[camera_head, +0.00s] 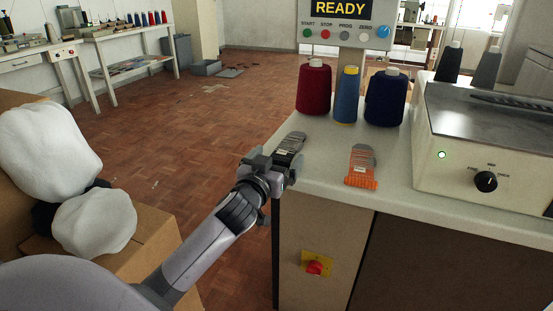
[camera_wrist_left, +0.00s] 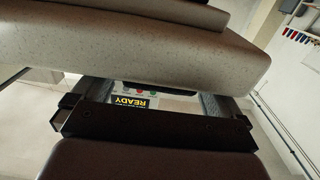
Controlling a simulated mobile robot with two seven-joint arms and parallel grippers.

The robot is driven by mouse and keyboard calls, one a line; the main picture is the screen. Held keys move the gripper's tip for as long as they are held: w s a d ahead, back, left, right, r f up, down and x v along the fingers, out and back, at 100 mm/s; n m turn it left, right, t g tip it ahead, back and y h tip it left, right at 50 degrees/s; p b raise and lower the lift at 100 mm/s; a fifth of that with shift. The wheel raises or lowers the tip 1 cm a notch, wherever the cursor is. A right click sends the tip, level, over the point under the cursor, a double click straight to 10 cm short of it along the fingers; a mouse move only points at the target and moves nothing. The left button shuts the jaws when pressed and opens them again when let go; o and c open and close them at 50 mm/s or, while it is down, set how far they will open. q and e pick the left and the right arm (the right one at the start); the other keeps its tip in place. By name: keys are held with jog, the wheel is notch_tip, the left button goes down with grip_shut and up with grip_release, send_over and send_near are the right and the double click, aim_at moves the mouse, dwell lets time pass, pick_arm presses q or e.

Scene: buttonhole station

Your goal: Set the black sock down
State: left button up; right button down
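A small dark piece with a pale label and a grey end (camera_head: 290,143) is at the left corner of the worktop; it looks like the black sock. My left gripper (camera_head: 277,162) is right at its near end, by the worktop edge. In the left wrist view, my left gripper's fingers (camera_wrist_left: 150,100) stand well apart, with the READY panel showing between them. A speckled grey slab covers the fingertips there, so I cannot tell whether they hold the sock, or whether it touches the worktop. My right gripper is not in view.
An orange piece of similar shape (camera_head: 361,167) lies on the pale worktop (camera_head: 395,185). Red (camera_head: 313,88), blue (camera_head: 346,96) and navy (camera_head: 386,98) thread cones stand behind. A machine box (camera_head: 480,150) stands at right. White lumps (camera_head: 48,150) rest in a carton (camera_head: 155,240) at left.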

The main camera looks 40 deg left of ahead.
pick_arm(q)
jog(key=shift+r, duration=0.2)
jog(key=p+v, duration=0.1)
jog(key=v, duration=1.1)
jog(key=s+d+f+m+g+h, duration=0.35)
jog(key=s+d+f, duration=0.35)
jog(key=f, duration=0.4)
jog(key=s+d+f+m+g+h, duration=0.25)
jog(key=s+d+f+h, duration=0.2)
jog(key=d+f, duration=0.55)
jog(key=s+a+r+y+p, duration=0.1)
jog(key=a+r+p, duration=0.1)
jog(key=r+p, duration=0.5)
jog(key=s+a+r+n+g+y+p, duration=0.1)
jog(key=r+p, duration=0.6)
jog(key=p, duration=0.7)
jog(key=shift+s+a, duration=0.3)
jog(key=shift+a, duration=0.3)
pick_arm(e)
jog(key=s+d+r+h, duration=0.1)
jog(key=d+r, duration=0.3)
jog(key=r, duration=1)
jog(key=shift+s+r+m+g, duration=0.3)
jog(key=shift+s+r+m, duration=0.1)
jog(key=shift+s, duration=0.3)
pick_arm(q)
jog(key=shift+r, duration=0.1)
jog(key=shift+d, duration=0.15)
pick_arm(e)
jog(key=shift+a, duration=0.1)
